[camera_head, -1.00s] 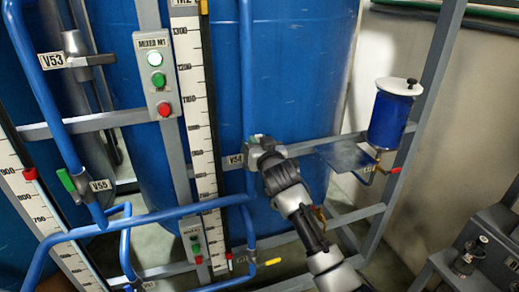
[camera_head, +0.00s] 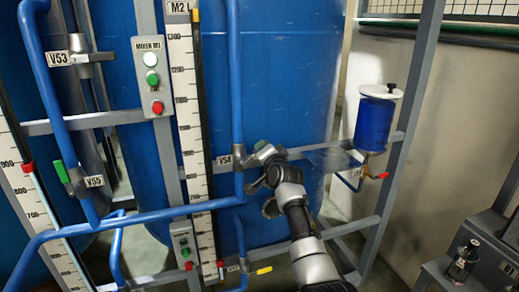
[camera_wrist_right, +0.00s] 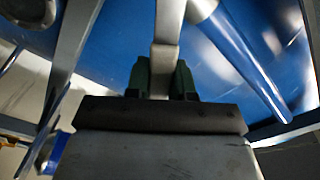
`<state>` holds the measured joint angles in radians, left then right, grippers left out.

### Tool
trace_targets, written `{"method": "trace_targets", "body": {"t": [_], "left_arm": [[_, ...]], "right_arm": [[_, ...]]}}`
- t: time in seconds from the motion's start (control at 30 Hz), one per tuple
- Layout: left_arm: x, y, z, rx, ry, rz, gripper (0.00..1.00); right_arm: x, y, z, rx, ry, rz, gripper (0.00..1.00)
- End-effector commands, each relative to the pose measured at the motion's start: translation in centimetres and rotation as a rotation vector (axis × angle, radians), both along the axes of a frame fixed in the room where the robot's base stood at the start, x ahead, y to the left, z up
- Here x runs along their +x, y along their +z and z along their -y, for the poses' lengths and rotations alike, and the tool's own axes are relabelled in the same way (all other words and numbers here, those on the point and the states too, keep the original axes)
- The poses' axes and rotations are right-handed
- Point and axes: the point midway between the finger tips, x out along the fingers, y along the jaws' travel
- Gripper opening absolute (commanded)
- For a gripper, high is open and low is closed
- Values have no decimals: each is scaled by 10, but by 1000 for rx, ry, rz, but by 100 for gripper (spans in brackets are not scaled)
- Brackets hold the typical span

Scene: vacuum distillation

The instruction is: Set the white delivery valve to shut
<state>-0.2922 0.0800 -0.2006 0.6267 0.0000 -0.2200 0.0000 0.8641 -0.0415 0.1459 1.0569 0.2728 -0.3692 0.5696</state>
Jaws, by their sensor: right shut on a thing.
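My right gripper (camera_head: 262,153) reaches in from the lower right to the pipe valve by the V54 label (camera_head: 224,161). In the right wrist view its dark green fingers (camera_wrist_right: 163,82) are shut on a pale, whitish lever (camera_wrist_right: 166,35), which stands upright between them and bends partway up. In the head view the gripper hides most of this valve and its lever, so its setting cannot be read there. No valve in view bears the word delivery. My left gripper is not in view.
A vertical blue pipe (camera_head: 234,80) runs beside the V54 label, in front of a big blue tank (camera_head: 290,60). Nearby are a green-handled valve (camera_head: 60,171) by V55, a yellow handle (camera_head: 264,270), a mixer button box (camera_head: 152,75) and a small blue vessel (camera_head: 373,125).

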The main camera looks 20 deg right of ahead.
Motion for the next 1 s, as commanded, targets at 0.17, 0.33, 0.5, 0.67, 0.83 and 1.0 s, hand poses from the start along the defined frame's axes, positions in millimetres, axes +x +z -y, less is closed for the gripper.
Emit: {"method": "trace_targets", "body": {"t": [0.17, 0.33, 0.5, 0.67, 0.83, 1.0], "left_arm": [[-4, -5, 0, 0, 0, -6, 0], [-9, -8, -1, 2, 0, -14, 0], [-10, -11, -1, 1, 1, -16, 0], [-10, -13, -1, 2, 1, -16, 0], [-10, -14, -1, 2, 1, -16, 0], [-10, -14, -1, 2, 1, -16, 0]], "right_arm": [[0, -13, 7, 171, -1, -5, 0], [0, -23, 11, 320, -2, -10, 0], [0, -33, 13, 447, -1, -15, 0], [0, -39, 14, 533, -1, -18, 0], [0, -43, 14, 591, 0, -19, 0], [0, -45, 14, 619, 0, -20, 0]]}}
